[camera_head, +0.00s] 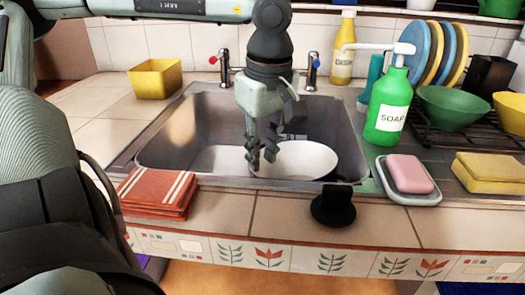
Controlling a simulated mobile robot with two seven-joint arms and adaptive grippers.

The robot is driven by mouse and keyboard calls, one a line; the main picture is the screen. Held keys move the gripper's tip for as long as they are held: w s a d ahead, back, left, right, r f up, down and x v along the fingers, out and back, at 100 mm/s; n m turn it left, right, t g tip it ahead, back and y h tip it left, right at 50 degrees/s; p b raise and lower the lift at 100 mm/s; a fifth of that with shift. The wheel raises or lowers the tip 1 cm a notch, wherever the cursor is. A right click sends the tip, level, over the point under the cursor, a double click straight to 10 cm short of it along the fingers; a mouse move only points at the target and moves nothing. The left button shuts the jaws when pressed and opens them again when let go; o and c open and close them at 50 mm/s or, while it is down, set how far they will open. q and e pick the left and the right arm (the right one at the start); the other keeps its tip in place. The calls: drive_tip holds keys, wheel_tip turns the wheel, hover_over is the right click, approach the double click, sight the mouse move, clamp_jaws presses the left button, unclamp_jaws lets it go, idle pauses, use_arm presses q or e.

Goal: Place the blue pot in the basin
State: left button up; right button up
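No outside of a blue pot shows clearly. A white oval, bowl-like shape (305,160) lies in the metal sink basin (190,118); whether it is the inside of the pot I cannot tell. My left gripper (262,163) points down over the basin, in front of the left part of the white shape. Its two fingers are apart, with a narrow gap and nothing seen held between them. Whether the fingertips touch the white shape is unclear. My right gripper is not in view.
A folded orange towel (157,191) and a black knob-like object (333,205) are on the front counter. A green soap bottle (389,108), pink soap (409,173) and yellow sponges (490,171) stand right. A yellow container (155,79) is behind left, a dish rack (448,135) at right.

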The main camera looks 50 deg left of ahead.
use_arm(q)
drive_tip(key=shift+r, duration=0.1)
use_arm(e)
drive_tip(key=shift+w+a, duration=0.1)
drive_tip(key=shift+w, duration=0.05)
use_arm(q)
wheel_tip(320, 180, up, 13)
drive_tip(key=d+p, duration=0.1)
drive_tip(key=p, duration=0.1)
drive_tip(key=shift+s+d, duration=0.35)
drive_tip(key=shift+s, duration=0.05)
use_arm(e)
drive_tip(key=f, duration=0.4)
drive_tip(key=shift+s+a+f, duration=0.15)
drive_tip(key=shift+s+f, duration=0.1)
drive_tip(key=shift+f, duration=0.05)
